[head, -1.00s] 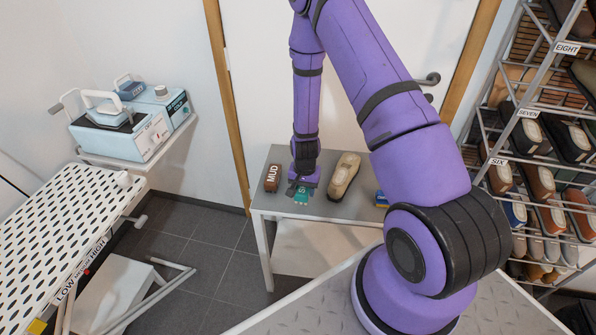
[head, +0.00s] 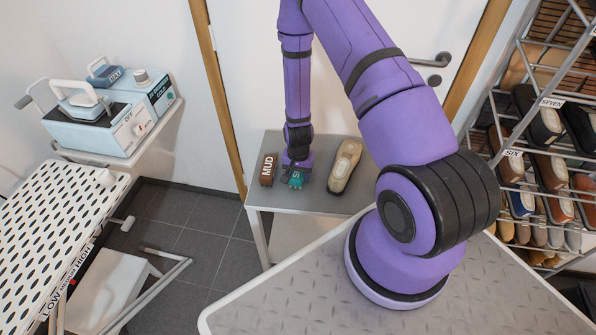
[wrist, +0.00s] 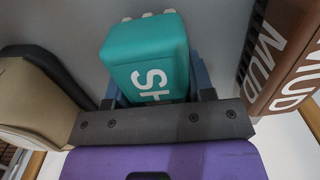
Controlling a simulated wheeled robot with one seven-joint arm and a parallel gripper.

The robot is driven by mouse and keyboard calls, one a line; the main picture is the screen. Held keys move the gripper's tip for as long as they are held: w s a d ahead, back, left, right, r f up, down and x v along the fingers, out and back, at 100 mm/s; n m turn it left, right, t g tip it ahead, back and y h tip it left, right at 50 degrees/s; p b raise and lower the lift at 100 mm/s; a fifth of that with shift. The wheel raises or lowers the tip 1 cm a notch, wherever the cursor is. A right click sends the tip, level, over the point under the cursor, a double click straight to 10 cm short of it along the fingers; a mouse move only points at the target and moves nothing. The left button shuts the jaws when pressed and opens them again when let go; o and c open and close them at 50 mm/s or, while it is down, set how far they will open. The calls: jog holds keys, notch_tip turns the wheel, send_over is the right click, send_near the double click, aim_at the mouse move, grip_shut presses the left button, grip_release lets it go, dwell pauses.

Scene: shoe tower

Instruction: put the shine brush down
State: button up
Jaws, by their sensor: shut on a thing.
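The shine brush (head: 296,180) is a small teal block with white lettering, partly hidden by my gripper in the head view. In the wrist view the shine brush (wrist: 146,58) fills the space between the jaws, with its letters "SH" showing. My gripper (head: 297,165) is shut on it, pointing down at the grey table (head: 331,202) by the door. The brush is at or just above the tabletop; I cannot tell whether it touches.
The brown MUD brush (head: 267,170) stands close on the left, and a beige shoe (head: 344,166) lies close on the right. They flank the gripper in the wrist view too. A shoe rack (head: 520,160) is at the right. The table's front is clear.

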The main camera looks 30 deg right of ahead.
jog(key=shift+f, duration=0.2)
jog(key=o, duration=1.2)
jog(key=shift+s+f, duration=0.1)
jog(key=shift+s, duration=0.05)
jog(key=shift+s+d, duration=0.1)
jog(key=shift+s, duration=0.05)
